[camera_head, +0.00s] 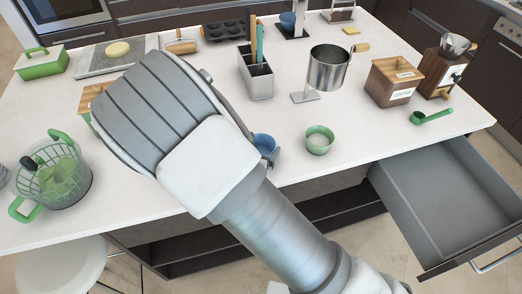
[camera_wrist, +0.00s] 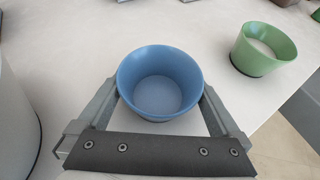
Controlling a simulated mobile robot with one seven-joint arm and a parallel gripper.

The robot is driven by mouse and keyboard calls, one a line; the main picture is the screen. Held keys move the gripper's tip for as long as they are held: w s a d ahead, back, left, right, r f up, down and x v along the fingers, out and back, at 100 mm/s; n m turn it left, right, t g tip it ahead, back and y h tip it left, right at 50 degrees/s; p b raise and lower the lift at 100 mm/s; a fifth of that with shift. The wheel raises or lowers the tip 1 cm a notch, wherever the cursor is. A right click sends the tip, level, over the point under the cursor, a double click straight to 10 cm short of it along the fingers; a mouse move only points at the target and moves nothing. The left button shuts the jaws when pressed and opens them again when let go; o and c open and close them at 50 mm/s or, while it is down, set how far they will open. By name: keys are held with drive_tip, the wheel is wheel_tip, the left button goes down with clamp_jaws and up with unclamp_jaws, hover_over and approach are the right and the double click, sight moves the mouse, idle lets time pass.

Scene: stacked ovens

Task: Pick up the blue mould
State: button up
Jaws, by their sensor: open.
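The blue mould (camera_wrist: 160,85) is a small round cup standing upright on the white counter. In the wrist view it sits between the two fingers of my gripper (camera_wrist: 160,100), which are spread to either side of it. The fingers look close to its walls; I cannot tell whether they touch. In the head view the blue mould (camera_head: 264,143) shows only in part, behind my arm, near the counter's front edge. My gripper is mostly hidden there, with a bit of it (camera_head: 271,157) showing beside the mould.
A green mould with white contents (camera_head: 319,140) stands to the right, also in the wrist view (camera_wrist: 263,50). A green basket (camera_head: 60,178) stands left. An open drawer (camera_head: 450,205) juts out at right.

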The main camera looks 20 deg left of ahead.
drive_tip(key=shift+c, duration=0.2)
drive_tip(key=c, duration=1.2)
drive_tip(key=shift+o, duration=0.2)
drive_tip(key=shift+r, duration=0.1)
